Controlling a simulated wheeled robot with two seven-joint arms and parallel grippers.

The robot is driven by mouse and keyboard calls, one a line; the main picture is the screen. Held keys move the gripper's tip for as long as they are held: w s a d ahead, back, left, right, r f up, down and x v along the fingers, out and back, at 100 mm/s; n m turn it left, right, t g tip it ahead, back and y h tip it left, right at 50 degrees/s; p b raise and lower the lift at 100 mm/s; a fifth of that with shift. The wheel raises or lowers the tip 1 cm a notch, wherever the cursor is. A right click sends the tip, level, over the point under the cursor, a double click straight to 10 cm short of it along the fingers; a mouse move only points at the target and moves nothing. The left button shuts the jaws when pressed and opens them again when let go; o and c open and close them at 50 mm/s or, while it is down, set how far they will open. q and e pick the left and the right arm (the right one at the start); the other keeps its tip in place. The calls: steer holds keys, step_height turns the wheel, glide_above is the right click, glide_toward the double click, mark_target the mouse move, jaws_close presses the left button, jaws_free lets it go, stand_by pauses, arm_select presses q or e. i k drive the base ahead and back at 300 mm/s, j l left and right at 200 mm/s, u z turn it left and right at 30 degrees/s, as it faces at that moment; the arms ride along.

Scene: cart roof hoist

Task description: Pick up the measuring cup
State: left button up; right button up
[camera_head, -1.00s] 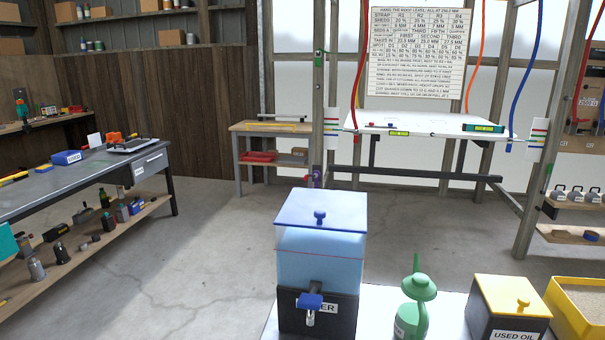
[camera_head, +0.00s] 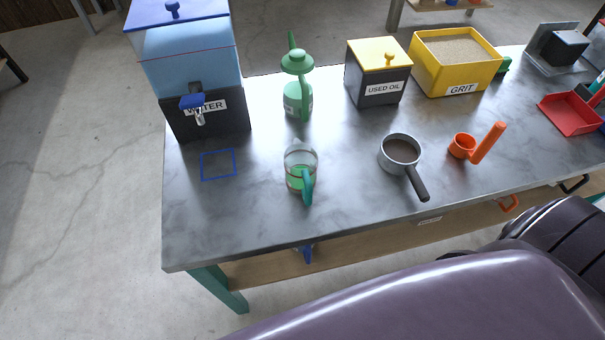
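The measuring cup (camera_head: 299,168) is a clear jug with a green handle (camera_head: 308,187) that faces the front edge of the workbench (camera_head: 215,225). Green shows in its lower part; I cannot tell whether that is liquid or the cup itself. It stands upright on the grey bench top, right of a blue square outline (camera_head: 218,165). Neither of my grippers is in view. A dark purple part of my own body fills the lower right.
Behind the cup stand a water dispenser (camera_head: 190,65), a green can (camera_head: 297,95), a used oil box (camera_head: 378,75) and a grit bin (camera_head: 455,65). A saucepan (camera_head: 401,152) and an orange scoop (camera_head: 463,146) sit to its right. The bench's left front is clear.

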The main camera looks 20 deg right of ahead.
mark_target(301, 160)
steer(key=k+j+z, duration=0.15)
steer(key=z, duration=0.35)
steer(key=k+j+z, duration=0.2)
steer(key=z, duration=0.25)
